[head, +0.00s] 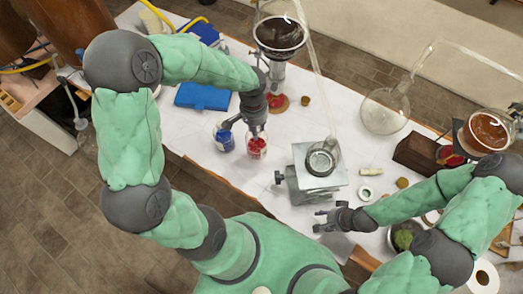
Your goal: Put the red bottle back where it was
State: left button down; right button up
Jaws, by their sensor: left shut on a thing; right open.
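The red bottle (256,150), a small clear jar with red contents, is at the left front of the white-covered table (190,128). My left gripper (246,128) comes down over it from above and is shut on it, hiding part of its top. I cannot tell whether its base touches the table. A similar bottle with blue contents (224,141) stands close to its left. My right gripper (322,221) is open and empty, in front of the metal stand.
A metal lifting stand (311,185) is right of the red bottle. Glass flasks (384,112) with dark-filled bowls (280,33) stand behind and right. A blue box (202,96) lies at the left, and a dark wooden block (416,153) at the right. The table's front edge is close.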

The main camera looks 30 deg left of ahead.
jog(key=shift+s+f+b, duration=0.25)
jog(key=shift+f+b, duration=0.15)
jog(key=shift+f, duration=0.1)
pick_arm(q)
jog(key=f, duration=0.8)
jog(key=shift+s+f+b, duration=0.3)
jog(key=shift+f, duration=0.05)
pick_arm(e)
jog(key=shift+f, duration=0.2)
pick_arm(q)
jog(key=shift+w+f, duration=0.1)
jog(key=shift+f, duration=0.25)
pick_arm(e)
jog(key=shift+f, duration=0.15)
